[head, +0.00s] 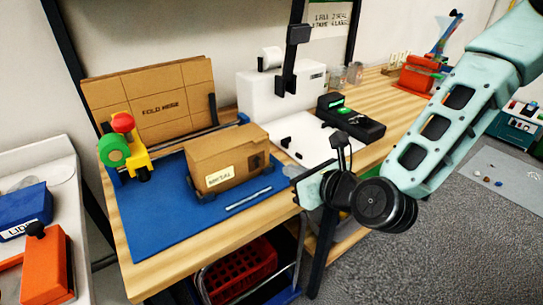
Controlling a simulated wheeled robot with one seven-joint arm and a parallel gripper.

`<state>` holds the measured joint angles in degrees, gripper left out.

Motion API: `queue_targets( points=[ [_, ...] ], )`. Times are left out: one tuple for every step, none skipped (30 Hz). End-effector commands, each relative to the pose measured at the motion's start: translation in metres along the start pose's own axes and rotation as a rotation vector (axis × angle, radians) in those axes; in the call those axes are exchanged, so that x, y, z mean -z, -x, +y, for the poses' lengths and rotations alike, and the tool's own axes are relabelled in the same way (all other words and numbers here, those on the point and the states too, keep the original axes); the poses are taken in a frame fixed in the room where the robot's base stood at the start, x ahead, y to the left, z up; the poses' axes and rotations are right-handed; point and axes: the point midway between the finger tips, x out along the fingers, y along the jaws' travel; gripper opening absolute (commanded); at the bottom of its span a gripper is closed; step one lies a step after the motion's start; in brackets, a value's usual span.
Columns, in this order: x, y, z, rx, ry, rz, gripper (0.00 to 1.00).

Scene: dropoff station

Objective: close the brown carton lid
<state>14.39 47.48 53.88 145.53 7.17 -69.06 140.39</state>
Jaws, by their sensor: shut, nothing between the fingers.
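The brown carton (228,174) sits upright on a blue mat (160,218) on the wooden bench, with a white label on its front. Its lid (222,148) shows as the brown top face. No flap stands up clearly, but I cannot tell whether the lid lies fully down. My gripper (301,186) is to the right of the carton, near the bench's front edge, and apart from it. It is shut and empty. Its fingertips are small and partly hidden by my wrist.
A tape dispenser (140,160) with a green roll stands left of the carton. A metallic strip (248,200) lies in front on the mat. A white machine (270,95) and a black device (350,122) stand behind right. A red crate (238,270) is below.

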Motion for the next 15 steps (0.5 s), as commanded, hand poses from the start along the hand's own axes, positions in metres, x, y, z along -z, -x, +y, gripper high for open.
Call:
queue_targets(
  points=[
    [0.0, -0.003, -0.001, 0.004, -0.015, -0.005, 0.0],
    [-0.001, -0.004, -0.001, 0.005, -0.018, -0.006, 0.0],
    [-0.002, -0.008, -0.001, 0.005, -0.018, -0.007, 0.0],
    [-0.002, -0.012, -0.001, 0.005, -0.018, -0.007, 0.0],
    [-0.002, -0.016, -0.001, 0.005, -0.017, -0.006, 0.0],
    [-0.002, -0.022, -0.001, 0.005, -0.016, -0.006, 0.0],
    [-0.002, -0.028, 0.0, 0.004, -0.015, -0.005, 0.0],
    [-0.002, -0.034, -0.001, 0.005, -0.015, -0.006, 0.0],
    [-0.002, -0.042, -0.001, 0.005, -0.015, -0.006, 0.0],
    [-0.002, -0.048, 0.0, 0.003, -0.014, -0.005, 0.0],
    [-0.002, -0.054, -0.001, 0.004, -0.013, -0.005, 0.0],
    [-0.003, -0.063, 0.0, 0.003, -0.013, -0.006, 0.0],
    [-0.002, -0.069, 0.0, 0.003, -0.013, -0.005, 0.0],
    [-0.002, -0.075, 0.0, 0.003, -0.012, -0.005, 0.0],
    [-0.003, -0.084, 0.0, 0.003, -0.012, -0.006, 0.0]
  ],
)
